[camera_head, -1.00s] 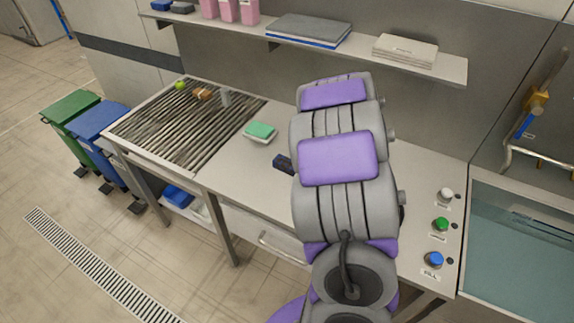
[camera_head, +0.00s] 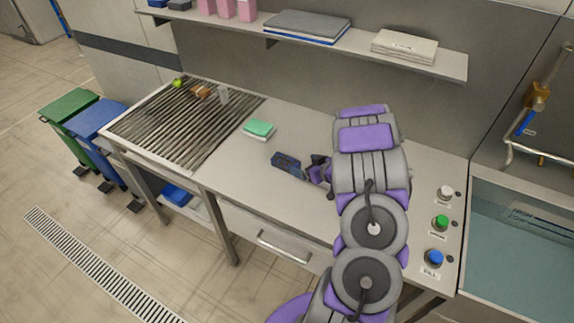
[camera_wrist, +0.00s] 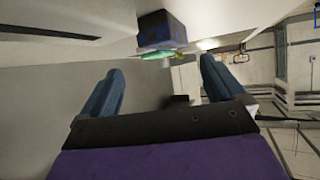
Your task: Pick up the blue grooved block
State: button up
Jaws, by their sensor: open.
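The dark blue block (camera_head: 285,160) lies on the counter, just left of my gripper (camera_head: 308,172) in the head view. In the wrist view the block (camera_wrist: 157,30) is beyond the fingertips, near the top and between the lines of the two fingers. My gripper (camera_wrist: 161,66) is open, with nothing between its blue fingers. The block appears apart from the fingers. Its grooves are hard to make out, and its far side is hidden.
A green-topped sponge (camera_head: 259,129) lies beyond the block on the counter (camera_head: 235,170). A slatted conveyor (camera_head: 180,130) with small items is at left. Buttons (camera_head: 440,223) stand at right. A shelf (camera_head: 370,57) overhangs the back. A sink (camera_head: 520,240) is at far right.

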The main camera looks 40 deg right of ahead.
aim_at(287, 160)
jog(key=x, duration=0.3)
jog(key=shift+a+r, duration=0.15)
jog(key=shift+a, duration=0.1)
jog(key=shift+w+a+f, duration=0.25)
jog(key=shift+w+a, duration=0.05)
jog(key=shift+w, duration=0.25)
jog(key=x, duration=0.1)
jog(key=b+x, duration=0.1)
jog(key=x, duration=0.3)
jog(key=shift+d+r+b, duration=0.1)
jog(key=shift+d+b, duration=0.15)
jog(key=shift+b, duration=0.05)
jog(key=shift+a+r, duration=0.1)
jog(key=shift+a, duration=0.1)
jog(key=shift+c, duration=1)
jog(key=shift+d, duration=0.1)
jog(key=c, duration=1.3)
